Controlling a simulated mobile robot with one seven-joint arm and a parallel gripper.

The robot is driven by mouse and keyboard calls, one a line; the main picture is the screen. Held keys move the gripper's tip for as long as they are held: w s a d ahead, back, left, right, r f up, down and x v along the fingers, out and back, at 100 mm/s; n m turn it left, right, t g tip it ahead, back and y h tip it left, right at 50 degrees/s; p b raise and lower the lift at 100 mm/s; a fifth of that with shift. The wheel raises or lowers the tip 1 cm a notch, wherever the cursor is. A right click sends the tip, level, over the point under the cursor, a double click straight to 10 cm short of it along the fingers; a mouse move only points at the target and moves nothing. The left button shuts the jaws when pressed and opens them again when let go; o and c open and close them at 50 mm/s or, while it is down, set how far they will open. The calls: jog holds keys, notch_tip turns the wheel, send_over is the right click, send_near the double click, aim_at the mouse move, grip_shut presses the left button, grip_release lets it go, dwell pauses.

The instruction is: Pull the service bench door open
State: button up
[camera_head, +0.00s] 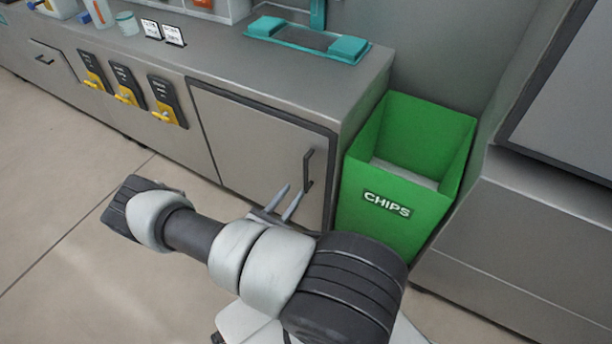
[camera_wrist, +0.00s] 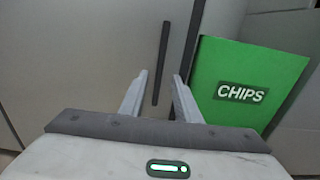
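The service bench door (camera_head: 254,142) is a flat grey panel with a dark edge strip, and it looks shut. Its dark upright bar handle (camera_head: 308,169) is near the door's right edge. My gripper (camera_head: 283,198) is in front of the door, just left of and below the handle in the head view. In the wrist view the door (camera_wrist: 110,50) fills the left and middle, and the handle (camera_wrist: 161,62) stands upright between the lines of my two fingers (camera_wrist: 160,76). The fingers are apart with nothing gripped. Whether the handle is between the fingertips in depth, I cannot tell.
A green CHIPS bin (camera_head: 398,205) stands right beside the door, close to the handle side; it also shows in the wrist view (camera_wrist: 243,75). A grey unit (camera_head: 530,230) is further right. Yellow-and-black switches (camera_head: 166,102) are left of the door. The floor (camera_head: 60,200) at left is clear.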

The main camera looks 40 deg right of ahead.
aim_at(305, 176)
jog(key=b+x, duration=0.1)
jog(key=x, duration=0.8)
jog(key=shift+d, duration=0.25)
grip_shut()
